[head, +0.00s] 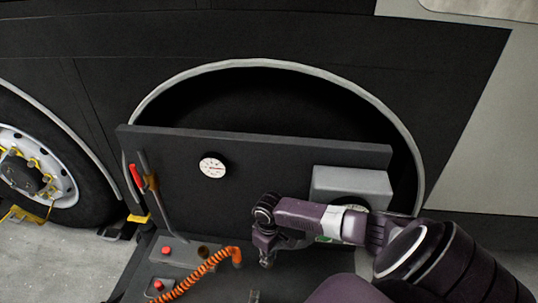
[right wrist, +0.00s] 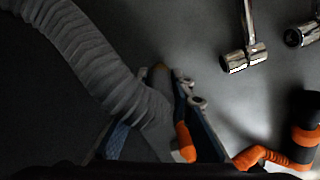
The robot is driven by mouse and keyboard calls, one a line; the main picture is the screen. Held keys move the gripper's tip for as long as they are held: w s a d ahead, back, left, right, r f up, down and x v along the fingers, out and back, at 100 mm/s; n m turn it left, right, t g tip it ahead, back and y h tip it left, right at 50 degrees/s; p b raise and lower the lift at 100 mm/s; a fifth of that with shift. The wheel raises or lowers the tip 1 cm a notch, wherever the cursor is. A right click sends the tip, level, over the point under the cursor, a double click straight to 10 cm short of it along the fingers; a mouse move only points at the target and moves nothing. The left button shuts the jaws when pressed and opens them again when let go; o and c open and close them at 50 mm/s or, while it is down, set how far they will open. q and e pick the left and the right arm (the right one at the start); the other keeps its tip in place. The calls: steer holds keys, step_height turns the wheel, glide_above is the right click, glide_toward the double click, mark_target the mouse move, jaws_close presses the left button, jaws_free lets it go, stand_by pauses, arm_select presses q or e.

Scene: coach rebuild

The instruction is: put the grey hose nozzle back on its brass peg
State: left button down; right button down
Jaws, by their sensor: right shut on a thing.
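My right gripper (head: 268,258) is low in front of the dark panel, at the middle of the head view. In the right wrist view its fingers (right wrist: 160,135) are closed around the end of a grey ribbed hose, at the grey nozzle (right wrist: 152,108). The fingers partly hide the nozzle. The hose runs up to the left. A small tan-brown tip shows just beyond the nozzle; I cannot tell whether it is the brass peg or whether they touch. A short brownish cylinder (head: 203,251) stands left of the gripper and may be the peg. My left gripper is not in view.
An orange coiled hose (head: 205,266) lies left of my right gripper. A red-handled lever (head: 150,183) and red buttons are further left. A gauge (head: 212,167) and a grey box (head: 351,185) are on the upright panel (head: 270,165). Chrome fittings (right wrist: 243,58) show in the wrist view.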

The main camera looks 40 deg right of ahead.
steer(key=shift+f+b, duration=0.4)
steer(key=shift+f, duration=0.6)
steer(key=c, duration=1.6)
jaws_free()
step_height(320, 180, up, 9)
steer(key=p, duration=0.7)
steer(key=shift+p, duration=0.4)
steer(key=shift+a+f+b, duration=0.2)
steer(key=shift+a+b, duration=0.35)
steer(key=shift+a, duration=0.15)
steer(key=shift+s+a+r+m+b, duration=0.4)
steer(key=shift+s+a+r+b, duration=0.4)
steer(key=shift+s+a+r, duration=1.3)
steer(key=shift+s+a+r+m+b, duration=0.4)
steer(key=shift+s+a+r+b, duration=0.65)
steer(key=shift+a+r, duration=1.9)
steer(key=shift+s+a+r+m+b, duration=0.5)
steer(key=shift+s+a+r, duration=1.25)
steer(key=shift+a, duration=1.65)
